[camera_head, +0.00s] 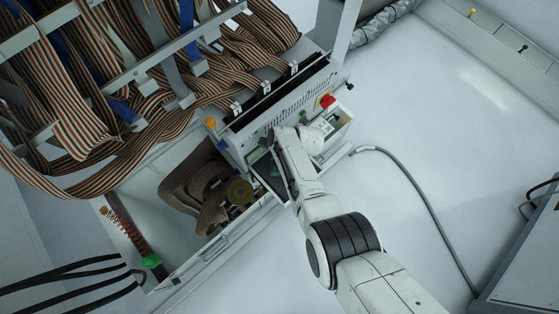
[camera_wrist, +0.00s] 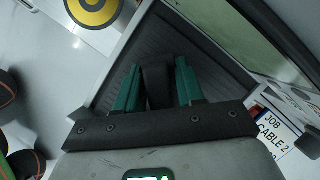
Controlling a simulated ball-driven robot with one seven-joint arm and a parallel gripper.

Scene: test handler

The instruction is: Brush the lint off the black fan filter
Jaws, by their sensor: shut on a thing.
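My gripper (camera_wrist: 158,70) shows in the wrist view with two green fingers shut on a dark, blocky object (camera_wrist: 157,88); I cannot tell if it is a brush. Behind it lies a dark, finely ribbed panel (camera_wrist: 205,72) in a grey frame, which looks like the black fan filter. I cannot tell whether the held object touches the panel, and no lint is clear to see. In the head view my arm reaches to the front of the grey machine and covers part of the dark panel (camera_head: 266,168). My gripper is mostly hidden there.
A red knob (camera_head: 327,101) sits on the machine's right end. A label reading "JOB CABLE 2" (camera_wrist: 277,137) is at right. A grey hose (camera_head: 415,190) crosses the floor.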

